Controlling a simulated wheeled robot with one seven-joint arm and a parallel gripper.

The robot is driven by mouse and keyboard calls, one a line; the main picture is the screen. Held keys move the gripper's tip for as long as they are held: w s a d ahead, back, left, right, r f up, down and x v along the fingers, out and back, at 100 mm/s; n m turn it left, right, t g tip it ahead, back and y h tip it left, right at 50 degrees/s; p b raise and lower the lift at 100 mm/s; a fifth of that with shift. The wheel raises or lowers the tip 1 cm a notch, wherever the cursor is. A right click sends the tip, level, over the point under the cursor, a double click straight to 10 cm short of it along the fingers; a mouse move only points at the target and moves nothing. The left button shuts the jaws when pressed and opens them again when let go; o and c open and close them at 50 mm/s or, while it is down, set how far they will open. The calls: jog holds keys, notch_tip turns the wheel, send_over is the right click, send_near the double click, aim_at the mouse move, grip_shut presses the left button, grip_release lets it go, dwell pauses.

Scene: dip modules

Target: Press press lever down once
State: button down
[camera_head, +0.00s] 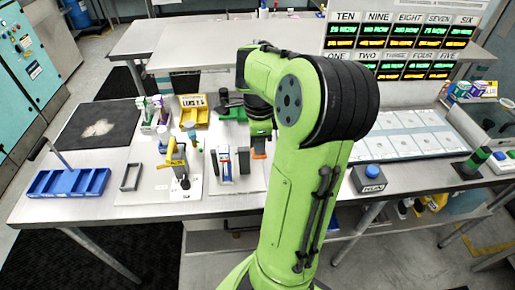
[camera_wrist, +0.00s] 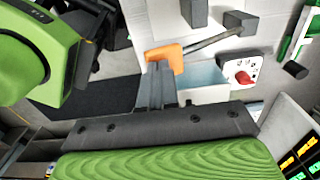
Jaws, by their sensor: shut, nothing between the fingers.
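The press lever shows in the wrist view as a dark grey bar (camera_wrist: 215,40) with an orange grip (camera_wrist: 166,56) at its end. The bar runs from the grip up and right to a dark block. In the head view the orange grip (camera_head: 259,148) shows just left of my arm. My gripper (camera_wrist: 158,70) is shut and empty, its fingertips right at the orange grip in the wrist view. I cannot tell whether they touch it. In the head view my arm hides the fingertips and part of the press.
Beside the press in the wrist view is a white plate with a red knob (camera_wrist: 243,78). Left of it in the head view are a yellow device (camera_head: 177,160), a yellow bin (camera_head: 194,108) and a blue tray (camera_head: 68,183). A blue-button box (camera_head: 372,180) stands right of my arm.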

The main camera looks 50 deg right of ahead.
aim_at(259, 158)
notch_tip(259, 158, down, 6)
jog(key=b, duration=0.4)
jog(key=shift+r+b, duration=0.2)
jog(key=shift+b, duration=0.2)
dwell(0.5)
notch_tip(259, 158, up, 13)
jog(key=p, duration=1.1)
dwell(0.3)
